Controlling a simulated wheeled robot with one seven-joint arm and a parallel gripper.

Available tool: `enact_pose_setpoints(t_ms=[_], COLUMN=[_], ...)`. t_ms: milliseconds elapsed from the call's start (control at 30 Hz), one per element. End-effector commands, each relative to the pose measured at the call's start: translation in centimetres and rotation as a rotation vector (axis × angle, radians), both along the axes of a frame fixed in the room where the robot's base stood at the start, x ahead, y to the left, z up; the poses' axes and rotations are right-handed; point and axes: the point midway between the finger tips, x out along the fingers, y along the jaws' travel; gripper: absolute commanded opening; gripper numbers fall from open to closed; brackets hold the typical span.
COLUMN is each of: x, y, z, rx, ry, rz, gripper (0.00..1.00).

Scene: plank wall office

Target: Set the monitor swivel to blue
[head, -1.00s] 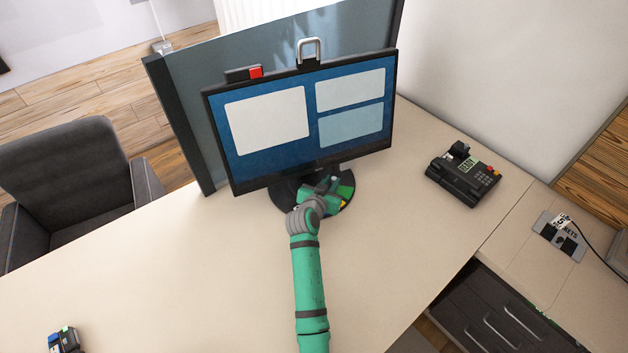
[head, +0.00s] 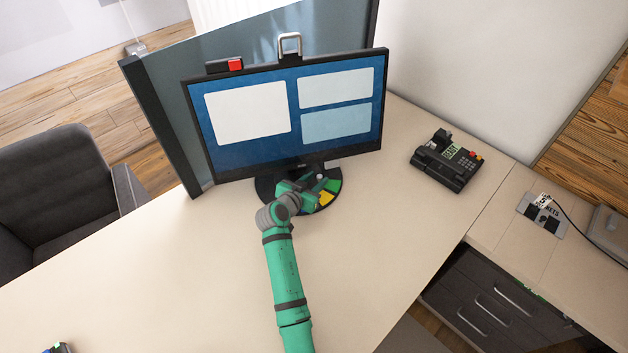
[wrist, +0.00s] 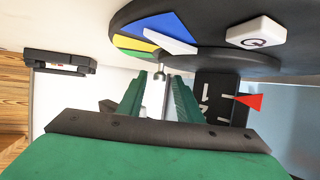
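The monitor (head: 295,155) stands on a round dark base (head: 266,192) with colored patches. Green (head: 332,185) and yellow (head: 326,199) patches show in the head view. The wrist view shows a blue patch (wrist: 152,25) beside a white wedge (wrist: 180,35); my arm appears to hide blue in the head view. My gripper (head: 303,183) is low at the front of the base, and its fingers (wrist: 161,82) stand apart. A small metal peg (wrist: 160,76) shows between them, with no clear contact. I cannot tell which color is selected.
A dark partition (head: 160,125) stands behind the monitor. A desk phone (head: 447,160) is to the right, and a grey plate with a cable (head: 541,213) lies farther right.

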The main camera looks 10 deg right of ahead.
Motion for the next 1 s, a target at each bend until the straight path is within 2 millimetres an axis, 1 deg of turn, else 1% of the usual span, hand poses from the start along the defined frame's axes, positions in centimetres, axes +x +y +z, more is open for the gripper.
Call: enact_pose_setpoints(t_ms=[267, 433, 800, 1000], x=[0.0, -0.7, -5.5, -7.2], y=[0.0, 0.8, 4.7, 6.0], z=[0.1, 0.5, 3.0, 3.9], rx=[-0.001, -0.001, 0.001, -0.001], ry=[-0.001, -0.002, -0.002, 0.0], rz=[0.0, 0.003, 0.004, 0.001], gripper=[0.34, 0.34, 0.34, 0.34])
